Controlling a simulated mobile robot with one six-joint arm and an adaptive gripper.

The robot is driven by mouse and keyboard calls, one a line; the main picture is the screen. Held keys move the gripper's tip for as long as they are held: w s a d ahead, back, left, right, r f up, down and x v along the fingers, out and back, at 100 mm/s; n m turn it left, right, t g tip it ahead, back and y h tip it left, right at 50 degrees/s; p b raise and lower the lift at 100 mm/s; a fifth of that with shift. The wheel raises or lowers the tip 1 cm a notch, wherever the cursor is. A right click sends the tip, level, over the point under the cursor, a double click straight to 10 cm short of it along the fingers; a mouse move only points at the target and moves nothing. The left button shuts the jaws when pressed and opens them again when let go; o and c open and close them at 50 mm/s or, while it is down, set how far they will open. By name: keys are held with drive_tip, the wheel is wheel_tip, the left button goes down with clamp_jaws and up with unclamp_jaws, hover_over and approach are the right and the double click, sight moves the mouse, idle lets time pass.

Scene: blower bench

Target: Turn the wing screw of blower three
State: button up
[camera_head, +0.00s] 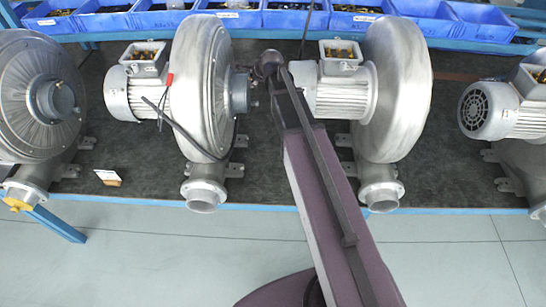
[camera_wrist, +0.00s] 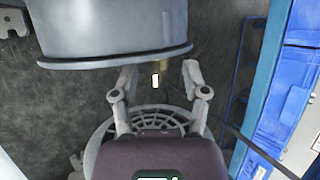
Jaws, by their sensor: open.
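My gripper (camera_head: 258,75) is beside the round inlet hub (camera_head: 238,92) of the middle-left blower (camera_head: 197,80), in the gap before the middle-right blower (camera_head: 397,90). In the wrist view my gripper (camera_wrist: 159,74) is open, one finger on each side of a small brass-coloured piece with a bright end (camera_wrist: 156,80). That piece, perhaps the wing screw, sits just below the rim of a grey cylinder (camera_wrist: 115,35). I cannot tell whether the fingers touch it. In the head view my gripper hides this spot. No blower number is readable.
More blowers stand at the far left (camera_head: 38,95) and far right (camera_head: 500,108). Blue bins (camera_head: 235,18) line the back of the dark bench (camera_head: 135,180). A motor grille (camera_wrist: 150,116) lies beyond my fingers. A small card (camera_head: 107,178) lies at the front left.

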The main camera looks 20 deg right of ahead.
drive_tip(key=g+p, duration=0.2)
drive_tip(key=g, duration=0.1)
drive_tip(key=m+g+y+p, duration=0.1)
drive_tip(key=g, duration=0.1)
drive_tip(key=shift+w+d+r, duration=0.1)
drive_tip(key=shift+w+r, duration=0.1)
drive_tip(key=shift+w, duration=0.2)
drive_tip(key=shift+s+r+p, duration=0.2)
drive_tip(key=shift+r+p, duration=0.1)
drive_tip(key=shift+p, duration=0.1)
drive_tip(key=d+p+v, duration=0.1)
drive_tip(key=p+v, duration=1.1)
drive_tip(key=v, duration=0.1)
drive_tip(key=s+a+f+n+g+h+b, duration=0.1)
drive_tip(key=s+a+f+n+b, duration=0.1)
drive_tip(key=s+f+n+b, duration=0.7)
drive_tip(key=s+a+f+n+g+h+b, duration=0.1)
drive_tip(key=s+a+f+n+h+b, duration=0.1)
drive_tip(key=s+f+n+b, duration=0.8)
drive_tip(key=s+f+b, duration=0.4)
drive_tip(key=f+b, duration=0.5)
drive_tip(key=f, duration=0.1)
drive_tip(key=shift+s+a+f+g, duration=0.3)
drive_tip(key=shift+a+f+g, duration=0.05)
drive_tip(key=shift+a+g, duration=0.05)
drive_tip(key=shift+s, duration=0.1)
idle(0.5)
